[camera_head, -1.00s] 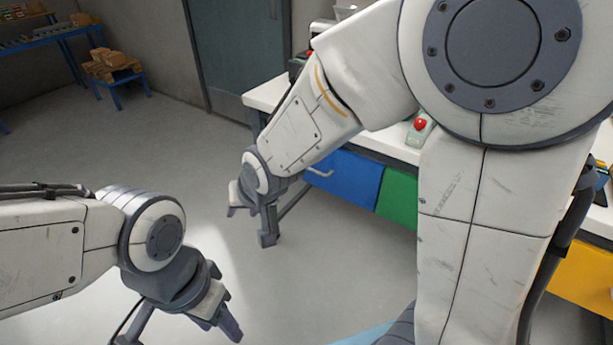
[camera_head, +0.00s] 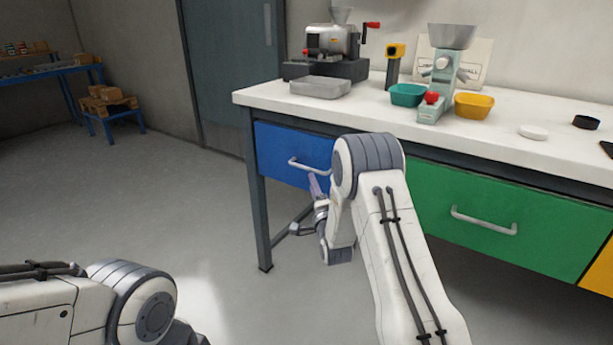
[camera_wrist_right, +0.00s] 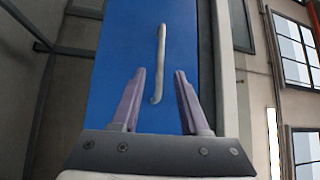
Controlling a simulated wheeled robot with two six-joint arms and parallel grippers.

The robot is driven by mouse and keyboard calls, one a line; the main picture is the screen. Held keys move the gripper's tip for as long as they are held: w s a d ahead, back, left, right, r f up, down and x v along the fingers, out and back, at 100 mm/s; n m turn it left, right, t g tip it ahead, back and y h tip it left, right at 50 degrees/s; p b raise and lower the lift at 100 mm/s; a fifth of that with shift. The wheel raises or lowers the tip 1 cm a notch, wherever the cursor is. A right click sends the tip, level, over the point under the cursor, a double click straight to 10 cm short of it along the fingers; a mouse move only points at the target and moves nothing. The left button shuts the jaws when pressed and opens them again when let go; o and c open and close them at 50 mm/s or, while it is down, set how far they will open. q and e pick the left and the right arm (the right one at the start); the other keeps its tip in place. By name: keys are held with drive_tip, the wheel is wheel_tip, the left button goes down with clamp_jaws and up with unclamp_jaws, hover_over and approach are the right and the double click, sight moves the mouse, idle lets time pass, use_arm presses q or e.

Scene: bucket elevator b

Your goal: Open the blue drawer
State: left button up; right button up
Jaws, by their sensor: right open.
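The blue drawer (camera_head: 276,153) is at the left end of the workbench, and its front looks flush with the bench. Its light grey bar handle (camera_head: 306,166) shows left of my right arm, which hides the drawer's right part. In the right wrist view the blue drawer front (camera_wrist_right: 119,60) fills the middle, with the handle (camera_wrist_right: 160,62) running upright. My right gripper (camera_wrist_right: 157,88) is open, its two purple-grey fingers on either side of the handle's lower end as seen there. I cannot tell whether they touch it. In the head view the right gripper (camera_head: 318,195) is partly hidden, just below the handle.
A green drawer (camera_head: 485,205) is right of the blue one, with a yellow drawer (camera_head: 601,265) beyond. The white benchtop (camera_head: 420,130) carries a grinder (camera_head: 333,45), a scale-like device (camera_head: 440,85) and bowls.

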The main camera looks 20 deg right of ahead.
sight(307, 169)
drive_tip(key=w, duration=0.3)
drive_tip(key=w+r+b, duration=0.1)
drive_tip(key=w, duration=0.2)
drive_tip(key=w+d, duration=0.1)
drive_tip(key=w, duration=0.2)
drive_tip(key=shift+r+b, duration=0.15)
drive_tip(key=shift+b, duration=0.15)
drive_tip(key=shift+s, duration=0.1)
clamp_jaws()
idle(0.9)
